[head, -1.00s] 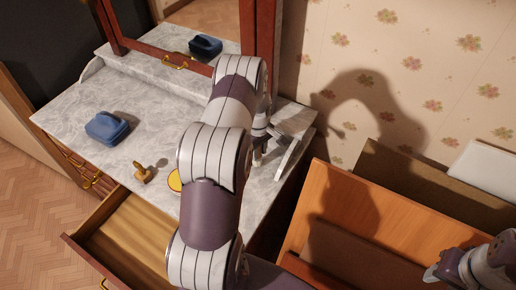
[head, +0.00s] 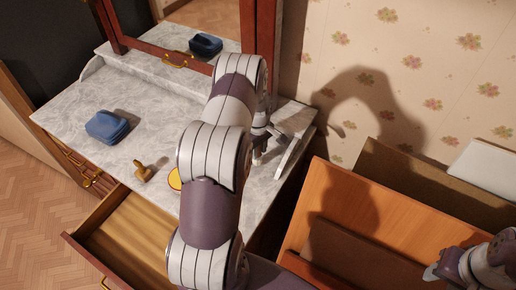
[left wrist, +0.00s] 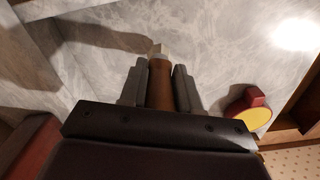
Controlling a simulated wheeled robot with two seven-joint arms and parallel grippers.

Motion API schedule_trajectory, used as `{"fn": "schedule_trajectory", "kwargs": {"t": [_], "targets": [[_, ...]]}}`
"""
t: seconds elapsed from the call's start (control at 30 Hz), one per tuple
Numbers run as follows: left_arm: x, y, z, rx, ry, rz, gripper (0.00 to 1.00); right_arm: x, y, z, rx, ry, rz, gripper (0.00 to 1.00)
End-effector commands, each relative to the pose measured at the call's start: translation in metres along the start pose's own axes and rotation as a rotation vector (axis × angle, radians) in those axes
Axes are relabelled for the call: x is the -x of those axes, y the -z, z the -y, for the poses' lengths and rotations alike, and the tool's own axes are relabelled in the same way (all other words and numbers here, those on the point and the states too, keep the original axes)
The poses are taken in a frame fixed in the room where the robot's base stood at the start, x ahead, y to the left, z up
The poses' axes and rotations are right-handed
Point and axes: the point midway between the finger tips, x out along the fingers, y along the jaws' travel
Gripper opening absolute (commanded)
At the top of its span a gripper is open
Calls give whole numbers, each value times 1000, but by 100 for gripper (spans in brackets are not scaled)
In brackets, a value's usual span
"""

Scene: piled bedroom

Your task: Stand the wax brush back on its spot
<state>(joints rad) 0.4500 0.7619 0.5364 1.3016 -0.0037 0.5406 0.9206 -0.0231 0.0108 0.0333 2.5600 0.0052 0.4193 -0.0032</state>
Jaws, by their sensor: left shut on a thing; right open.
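The wax brush (left wrist: 160,86) is a brown cylinder with a pale tip. In the left wrist view it is between the fingers of my left gripper (left wrist: 161,82), which is shut on it. The pale tip points toward the grey marble top (left wrist: 225,50); I cannot tell if it touches. In the head view my left gripper (head: 262,145) is at the right end of the marble dresser top (head: 150,100), partly hidden by my arm, and the brush is hard to make out. My right gripper (head: 436,273) is open at the lower right, above the wooden furniture.
A blue case (head: 107,127) and a small brown stamp-like object (head: 144,171) stand on the marble. An open drawer (head: 125,235) juts out in front. A mirror stands behind.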

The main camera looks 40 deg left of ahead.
Motion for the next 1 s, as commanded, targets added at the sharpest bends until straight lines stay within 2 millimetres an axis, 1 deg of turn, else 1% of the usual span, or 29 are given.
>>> {"fn": "schedule_trajectory", "kwargs": {"t": [0.9, 1.0], "targets": [[-19, 0, 0, 0, 0, 0, 0, -15, -2, 0, 0, 0, 0, 43], [-19, 0, 0, 0, -1, 0, 0, -15, -2, 0, 0, 0, 0, 43]]}}
